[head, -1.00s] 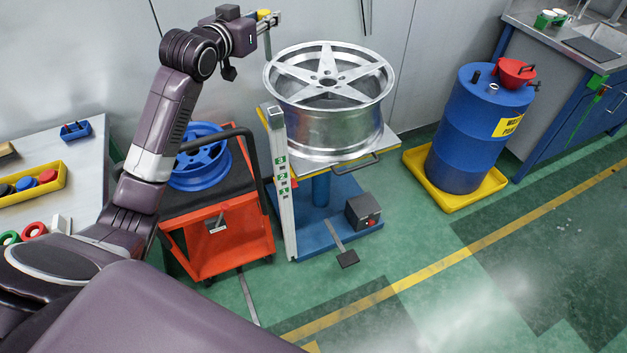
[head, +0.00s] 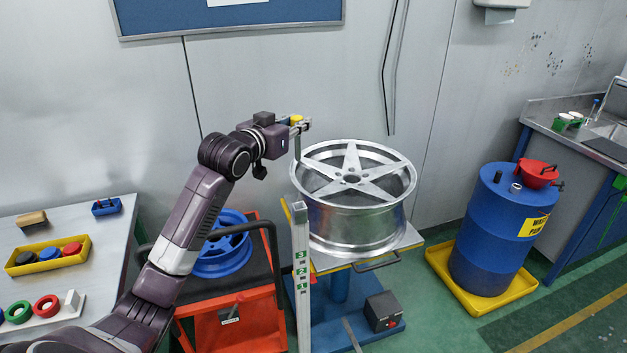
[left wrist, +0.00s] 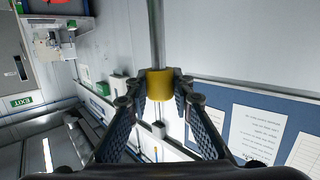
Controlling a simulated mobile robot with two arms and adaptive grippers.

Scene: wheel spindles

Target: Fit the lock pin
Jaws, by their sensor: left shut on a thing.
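The lock pin seems to be the grey metal rod with a yellow collar (left wrist: 160,84) in the left wrist view. The yellow part also shows small in the head view (head: 296,119). My left gripper (left wrist: 158,88) is shut around the yellow collar, with one finger on each side. In the head view my left gripper (head: 300,125) is raised above and left of the silver five-spoke wheel (head: 352,222), apart from it. The wheel lies flat on a lift table (head: 408,240). A grey post marked 3, 2, 1 (head: 301,270) stands at its front left. My right gripper is out of view.
A blue wheel (head: 222,258) sits on an orange cart (head: 236,325) left of the lift. A grey bench (head: 80,215) with a yellow parts tray (head: 50,264) is at the left. A blue drum (head: 490,240) stands in a yellow spill tray (head: 470,300) at the right.

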